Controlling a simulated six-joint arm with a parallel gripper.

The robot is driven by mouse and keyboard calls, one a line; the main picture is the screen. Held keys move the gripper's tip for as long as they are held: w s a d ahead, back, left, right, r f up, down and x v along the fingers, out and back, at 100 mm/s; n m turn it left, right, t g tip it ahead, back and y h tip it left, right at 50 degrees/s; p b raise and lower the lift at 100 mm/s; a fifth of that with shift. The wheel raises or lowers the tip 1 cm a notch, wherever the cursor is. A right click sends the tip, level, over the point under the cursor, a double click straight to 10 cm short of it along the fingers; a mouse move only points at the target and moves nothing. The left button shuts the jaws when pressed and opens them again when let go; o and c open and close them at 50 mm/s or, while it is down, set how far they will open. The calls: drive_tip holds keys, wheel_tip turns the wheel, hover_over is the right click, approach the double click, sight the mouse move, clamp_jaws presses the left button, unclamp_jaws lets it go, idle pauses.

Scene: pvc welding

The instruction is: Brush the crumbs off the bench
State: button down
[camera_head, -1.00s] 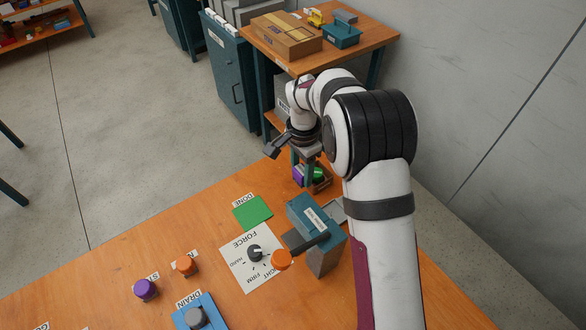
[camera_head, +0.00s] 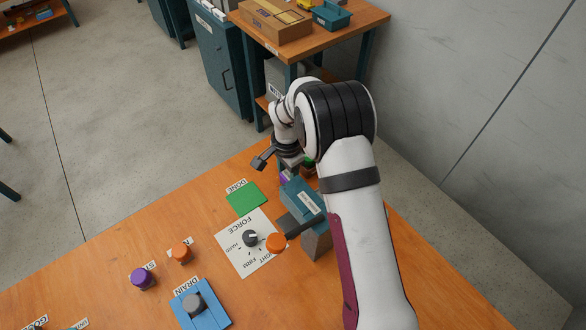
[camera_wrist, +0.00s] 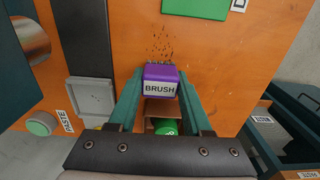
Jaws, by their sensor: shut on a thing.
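My gripper (camera_wrist: 160,92) has teal fingers shut on the purple brush (camera_wrist: 160,83), which carries a white BRUSH label. The brush's dark bristle edge points up the wrist view. A patch of dark crumbs (camera_wrist: 162,44) lies on the orange bench (camera_wrist: 215,50) just beyond the bristles. I cannot tell if the bristles touch the bench. In the head view, a sliver of purple (camera_head: 284,178) shows below my wrist. The arm and a teal block hide most of the gripper there, and I cannot see the crumbs.
A brown holder with a green object (camera_wrist: 165,128) is behind the brush. The teal block (camera_head: 305,205) and FORCE dial (camera_head: 250,238) stand close by. A green DONE pad (camera_head: 246,199) lies left.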

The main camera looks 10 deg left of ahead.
drive_tip(key=shift+s+a, duration=1.9)
drive_tip(key=shift+s, duration=0.1)
drive_tip(key=shift+w+d, duration=2.5)
drive_tip(key=shift+w, duration=0.05)
drive_tip(key=shift+w+d+r, duration=0.1)
drive_tip(key=shift+r, duration=0.05)
wheel_tip(320, 180, up, 8)
